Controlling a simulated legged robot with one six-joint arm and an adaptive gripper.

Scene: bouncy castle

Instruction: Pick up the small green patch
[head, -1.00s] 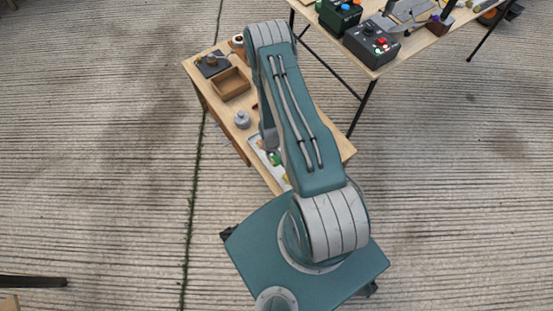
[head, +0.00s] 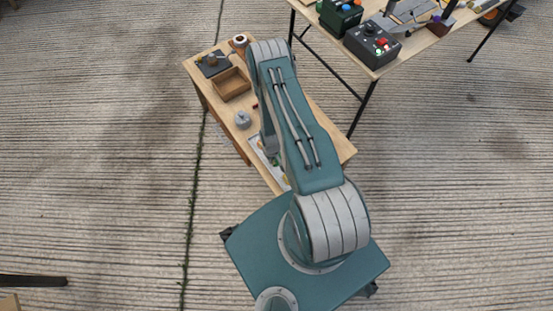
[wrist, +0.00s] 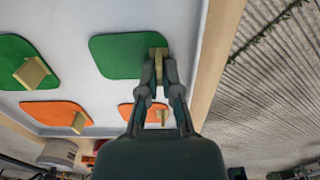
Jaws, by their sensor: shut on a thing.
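In the wrist view, a green patch (wrist: 118,55) with rounded corners and a wooden peg handle (wrist: 158,54) lies at or just over a white tray (wrist: 80,15). My gripper (wrist: 160,68) is shut on that handle. I cannot tell whether the patch touches the tray. A second green patch (wrist: 14,52) with its own peg is at the left and partly cut off by the frame edge. In the head view my arm hides most of the tray (head: 257,147) and the gripper.
Two orange patches with pegs, one at left (wrist: 50,112) and one partly behind my gripper (wrist: 128,110), are on the tray. The wooden bench (head: 225,100) also holds an open wooden box (head: 232,84) and a grey knobbed object (head: 243,120). A second table (head: 430,45) stands at upper right.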

